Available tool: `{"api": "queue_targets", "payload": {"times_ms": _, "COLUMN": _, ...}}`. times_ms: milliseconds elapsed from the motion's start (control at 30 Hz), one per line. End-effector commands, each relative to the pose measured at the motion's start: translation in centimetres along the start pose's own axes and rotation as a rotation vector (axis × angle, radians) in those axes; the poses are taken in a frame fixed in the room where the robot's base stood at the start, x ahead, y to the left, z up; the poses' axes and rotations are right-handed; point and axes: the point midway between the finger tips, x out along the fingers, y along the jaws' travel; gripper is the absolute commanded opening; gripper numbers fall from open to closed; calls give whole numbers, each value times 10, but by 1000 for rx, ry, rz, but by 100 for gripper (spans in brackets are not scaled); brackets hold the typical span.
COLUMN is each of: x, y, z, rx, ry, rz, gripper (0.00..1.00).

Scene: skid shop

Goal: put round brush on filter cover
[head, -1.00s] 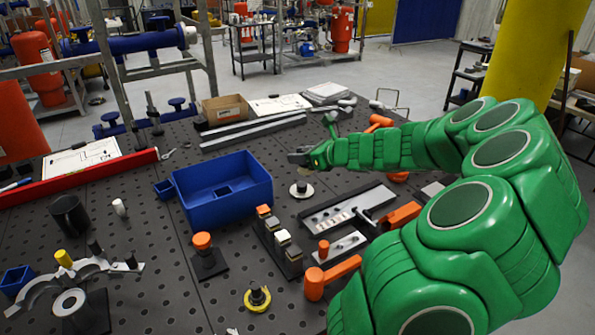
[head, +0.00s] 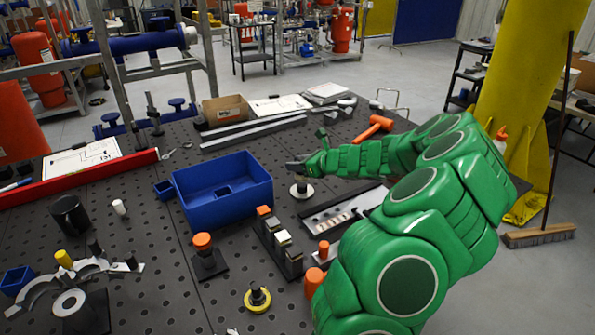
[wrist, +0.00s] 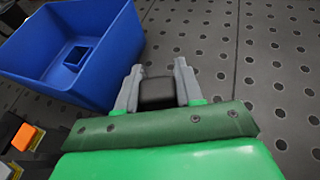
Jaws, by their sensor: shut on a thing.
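My gripper (head: 297,166) is above the table, to the right of the blue bin. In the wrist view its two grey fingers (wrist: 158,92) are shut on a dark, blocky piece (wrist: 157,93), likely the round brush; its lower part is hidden. In the head view the held piece is too small to make out. A pale round disc with a dark central knob (head: 302,191) stands on the table just below my gripper. It may be the filter cover, but I cannot tell for sure.
The open blue bin (head: 223,211) stands left of my gripper. A black block row with orange and pale tops (head: 281,247) and a grey tray (head: 340,210) lie nearer. A yellow ring with a black knob (head: 258,298) is at the front. Perforated table shows between them.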

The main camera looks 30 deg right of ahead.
Motion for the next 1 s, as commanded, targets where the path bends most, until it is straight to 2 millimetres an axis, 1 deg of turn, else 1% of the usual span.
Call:
{"api": "queue_targets", "payload": {"times_ms": 33, "x": 3, "y": 1, "z": -8, "rx": 4, "ry": 0, "rz": 1, "gripper": 0}}
{"api": "queue_targets", "payload": {"times_ms": 100, "x": 6, "y": 1, "z": -16, "rx": 3, "ry": 0, "rz": 1, "gripper": 0}}
{"api": "queue_targets", "payload": {"times_ms": 200, "x": 9, "y": 0, "z": -24, "rx": 1, "ry": 0, "rz": 0, "gripper": 0}}
{"api": "queue_targets", "payload": {"times_ms": 600, "x": 11, "y": 1, "z": -27, "rx": 1, "ry": 0, "rz": 1, "gripper": 0}}
{"api": "queue_targets", "payload": {"times_ms": 633, "x": 10, "y": 1, "z": -27, "rx": 0, "ry": 0, "rz": 0, "gripper": 40}}
{"api": "queue_targets", "payload": {"times_ms": 700, "x": 10, "y": 1, "z": -27, "rx": 0, "ry": 0, "rz": 1, "gripper": 51}}
{"api": "queue_targets", "payload": {"times_ms": 767, "x": 10, "y": 1, "z": -27, "rx": 0, "ry": 0, "rz": 0, "gripper": 60}}
{"api": "queue_targets", "payload": {"times_ms": 1000, "x": 10, "y": 1, "z": -27, "rx": 0, "ry": 0, "rz": 1, "gripper": 61}}
